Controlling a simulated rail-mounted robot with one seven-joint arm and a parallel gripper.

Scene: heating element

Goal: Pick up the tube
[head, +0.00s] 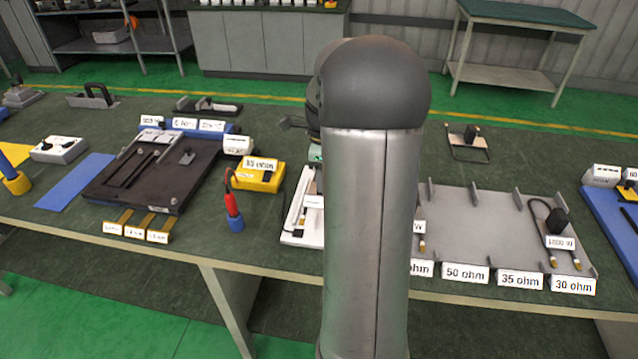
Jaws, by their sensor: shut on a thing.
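My own arm fills the middle of the head view. My gripper is not visible; the arm hides the area behind it. I cannot pick out the tube with certainty. A white tray (291,234) shows partly at the left edge of my arm, with a thin dark part on it; the rest of it is hidden. A bent heating element with a black block (557,220) and an 1800 W label lies on the right of the grey rack (480,225).
The green table (290,100) holds a black fixture (150,170), a yellow meter (262,178) and a red and blue probe (233,210) to the left. Ohm labels line the rack's front edge. A blue tray (610,225) is at far right.

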